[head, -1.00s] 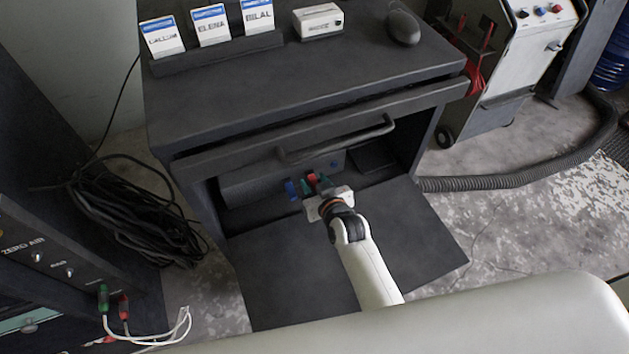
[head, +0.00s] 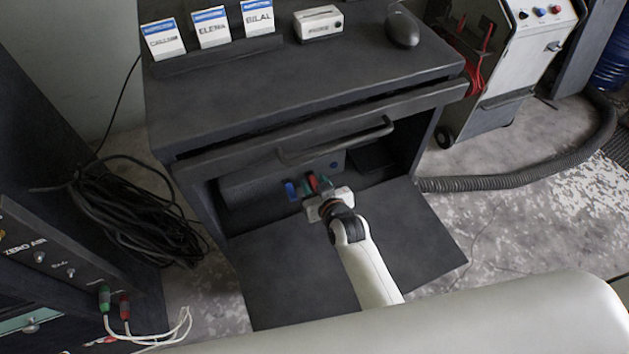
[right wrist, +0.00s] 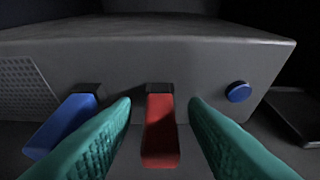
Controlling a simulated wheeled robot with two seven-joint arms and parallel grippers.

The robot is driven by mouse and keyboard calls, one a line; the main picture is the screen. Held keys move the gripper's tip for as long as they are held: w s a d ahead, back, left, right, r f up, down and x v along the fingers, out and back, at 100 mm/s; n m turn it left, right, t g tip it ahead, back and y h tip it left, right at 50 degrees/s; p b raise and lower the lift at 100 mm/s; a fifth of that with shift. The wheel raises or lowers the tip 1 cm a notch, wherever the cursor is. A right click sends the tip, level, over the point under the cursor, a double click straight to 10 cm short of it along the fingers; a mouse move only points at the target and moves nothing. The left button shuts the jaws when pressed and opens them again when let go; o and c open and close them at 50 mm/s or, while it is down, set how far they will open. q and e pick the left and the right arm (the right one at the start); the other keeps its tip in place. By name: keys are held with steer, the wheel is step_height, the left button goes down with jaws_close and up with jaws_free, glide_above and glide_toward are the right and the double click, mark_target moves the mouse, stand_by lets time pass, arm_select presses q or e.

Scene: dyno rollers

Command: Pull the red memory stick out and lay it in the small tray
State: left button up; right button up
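The red memory stick (right wrist: 160,130) sticks out of the front of a dark grey box (right wrist: 190,60), its dark plug end at the box face. My right gripper (right wrist: 160,107) is open, with one teal finger on each side of the stick and a visible gap to each. The stick also shows as a small red spot in the head view (head: 312,183). A dark, flat, low-edged piece, which may be the small tray (right wrist: 302,112), lies right of the box; it also shows in the head view (head: 374,157). My left gripper is not in view.
A blue stick (right wrist: 62,122) juts from the box just left of my left-hand finger. A round blue button (right wrist: 238,92) is on the box's right. The box stands inside a dark cabinet (head: 300,90) under a handled front, with its flap (head: 290,270) lowered and clear.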

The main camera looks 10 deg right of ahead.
steer(key=shift+p, duration=0.3)
steer(key=shift+c, duration=0.2)
jaws_close()
steer(key=shift+s, duration=0.15)
steer(key=shift+s+d+p, duration=0.2)
steer(key=shift+s+p, duration=0.35)
steer(key=shift+s, duration=0.35)
steer(key=shift+s+d+p, duration=0.2)
steer(key=shift+s+p, duration=0.4)
steer(key=shift+s, duration=0.35)
steer(key=shift+s+d+p, duration=0.2)
steer(key=shift+s+p, duration=0.35)
steer(key=shift+s, duration=0.35)
